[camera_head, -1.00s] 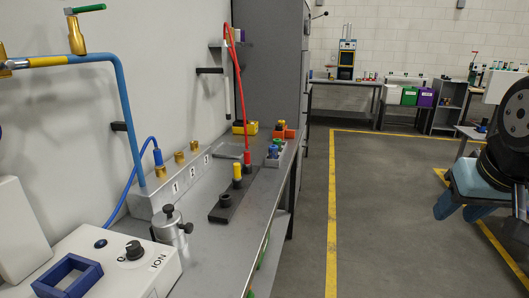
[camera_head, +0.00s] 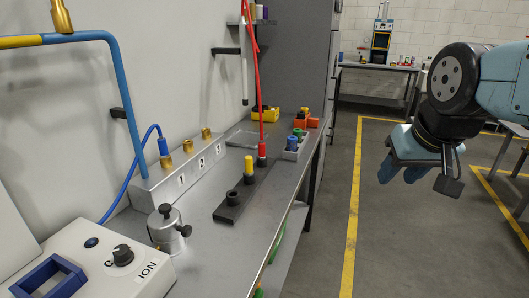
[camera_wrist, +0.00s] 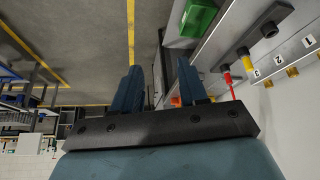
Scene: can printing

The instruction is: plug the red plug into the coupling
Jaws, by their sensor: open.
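The red plug (camera_head: 262,151) stands upright at the far end of a dark holder strip (camera_head: 227,213) on the bench, its red cable (camera_head: 257,90) rising from it. Brass couplings stand on a grey numbered block (camera_head: 150,187): one (camera_head: 187,146) by number 2 and one (camera_head: 206,133) by number 3 look empty. A blue plug (camera_head: 163,146) is at the one by number 1. My gripper (camera_head: 402,173) is open and empty over the floor, right of the bench. The wrist view shows its spread fingers (camera_wrist: 160,88), with the red plug (camera_wrist: 228,78) to their right.
A yellow plug (camera_head: 249,170) stands beside the red one. A small box with coloured pieces (camera_head: 297,146) lies near the bench edge. A metal cylinder with knobs (camera_head: 166,228) and a control box (camera_head: 100,265) stand in front. Floor right of the bench is clear.

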